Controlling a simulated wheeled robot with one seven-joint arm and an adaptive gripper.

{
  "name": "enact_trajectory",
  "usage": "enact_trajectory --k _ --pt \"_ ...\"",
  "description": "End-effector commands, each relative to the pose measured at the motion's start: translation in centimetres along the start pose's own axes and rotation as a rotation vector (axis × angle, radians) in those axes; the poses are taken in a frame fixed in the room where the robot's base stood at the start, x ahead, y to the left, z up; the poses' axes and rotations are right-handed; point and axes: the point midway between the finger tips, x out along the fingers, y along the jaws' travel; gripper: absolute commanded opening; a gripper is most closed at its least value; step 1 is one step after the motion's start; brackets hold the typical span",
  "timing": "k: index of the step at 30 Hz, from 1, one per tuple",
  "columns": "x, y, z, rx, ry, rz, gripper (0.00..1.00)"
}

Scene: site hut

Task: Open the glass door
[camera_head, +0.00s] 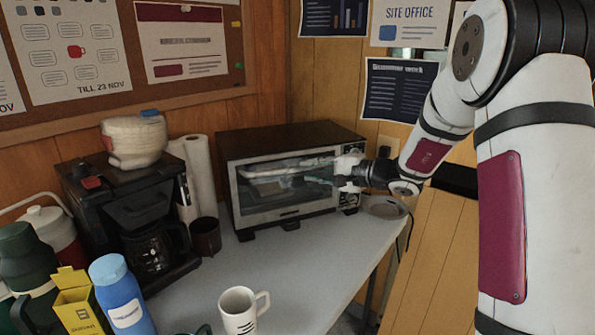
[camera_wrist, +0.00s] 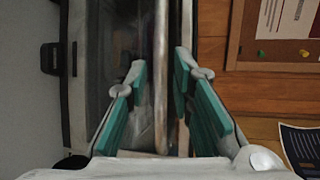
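The glass door (camera_head: 265,187) is the front of a toaster oven (camera_head: 290,140) on the counter, and it looks closed. A metal handle bar (camera_wrist: 161,85) runs along the door's edge in the wrist view. My gripper (camera_head: 318,171) is in front of the upper right part of the door in the head view. In the wrist view my gripper (camera_wrist: 159,68) is open, its teal fingers on either side of the bar. Small gaps show between the fingers and the bar. The gripper hides the oven's right side and part of the handle in the head view.
A coffee maker (camera_head: 130,220), paper towel roll (camera_head: 200,170) and dark cup (camera_head: 206,236) stand left of the oven. A white mug (camera_head: 240,311) and blue bottle (camera_head: 121,295) are nearer. The counter (camera_head: 310,258) before the door is clear.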

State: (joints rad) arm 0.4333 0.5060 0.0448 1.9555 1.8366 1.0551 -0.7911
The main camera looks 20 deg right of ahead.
Motion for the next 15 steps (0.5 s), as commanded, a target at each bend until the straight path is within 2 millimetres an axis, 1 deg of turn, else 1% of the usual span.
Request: enact_trajectory --k 1,6,10,15 --pt "1.1 0.0 0.1 -0.001 -0.004 -0.001 0.22" --pt "3.6 0.0 0.1 -0.001 -0.003 0.0 0.22" --pt "4.8 0.0 0.1 0.0 -0.002 0.0 0.22" --pt "5.3 0.0 0.1 0.0 -0.001 0.0 0.22"
